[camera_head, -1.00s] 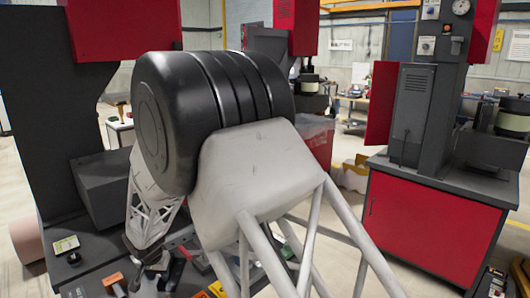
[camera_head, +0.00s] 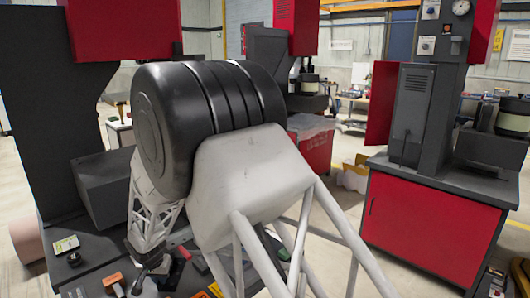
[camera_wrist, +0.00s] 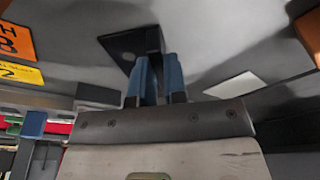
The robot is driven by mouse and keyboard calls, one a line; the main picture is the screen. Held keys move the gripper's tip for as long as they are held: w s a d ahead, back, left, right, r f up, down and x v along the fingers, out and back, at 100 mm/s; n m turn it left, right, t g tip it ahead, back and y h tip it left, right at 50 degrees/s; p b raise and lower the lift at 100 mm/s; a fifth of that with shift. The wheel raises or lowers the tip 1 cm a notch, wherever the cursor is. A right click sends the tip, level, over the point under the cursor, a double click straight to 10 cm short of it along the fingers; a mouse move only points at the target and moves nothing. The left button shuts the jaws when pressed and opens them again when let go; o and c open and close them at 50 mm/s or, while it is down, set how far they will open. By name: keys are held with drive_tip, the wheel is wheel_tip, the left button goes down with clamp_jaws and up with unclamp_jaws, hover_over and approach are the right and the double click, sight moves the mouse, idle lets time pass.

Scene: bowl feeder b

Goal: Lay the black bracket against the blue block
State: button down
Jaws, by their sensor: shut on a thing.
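The black bracket (camera_wrist: 125,44) shows in the wrist view as a dark flat plate with an upright wall. My gripper (camera_wrist: 158,62), with two blue fingertips, is shut on that upright wall. The bracket is close above or touching the grey surface; I cannot tell which. A small dark blue piece (camera_wrist: 34,124) shows at the left of the wrist view; I cannot tell whether it is the blue block.
In the wrist view an orange label (camera_wrist: 15,42) and a yellow label (camera_wrist: 20,73) lie left, a white flat piece (camera_wrist: 232,87) right, and an orange-brown block (camera_wrist: 310,35) at the right edge. A red cabinet machine (camera_head: 430,220) stands apart on the right.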

drive_tip(key=shift+r, duration=0.15)
drive_tip(key=shift+r, duration=2.4)
